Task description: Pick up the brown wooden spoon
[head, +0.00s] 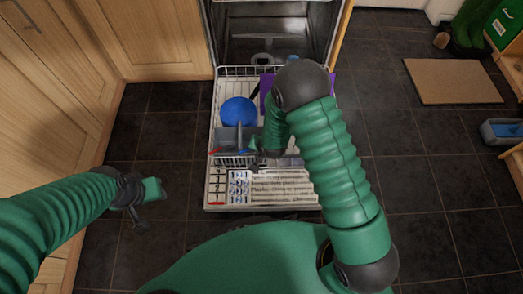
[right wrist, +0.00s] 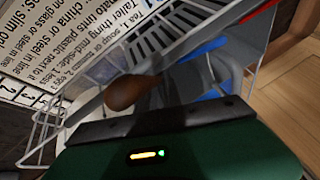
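The brown wooden spoon shows in the right wrist view as a rounded brown end (right wrist: 132,91) at the grey cutlery basket (right wrist: 205,45). Its lower part is hidden or in shadow. My right gripper (head: 260,162) is down at the basket (head: 228,138) in the head view, partly hidden by my arm. In the right wrist view its green and black body fills the bottom, just below the spoon. I cannot tell whether it is open or touching the spoon. My left gripper (head: 148,207) is empty and looks open, above the floor left of the dishwasher door.
The open dishwasher door (head: 214,190) carries printed text. A white rack (head: 226,92) holds a blue round dish (head: 238,112) and a purple item (head: 266,90). Red and blue cutlery (right wrist: 205,50) is in the basket. Wooden cabinets (head: 150,40) stand left; a mat (head: 455,82) lies right.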

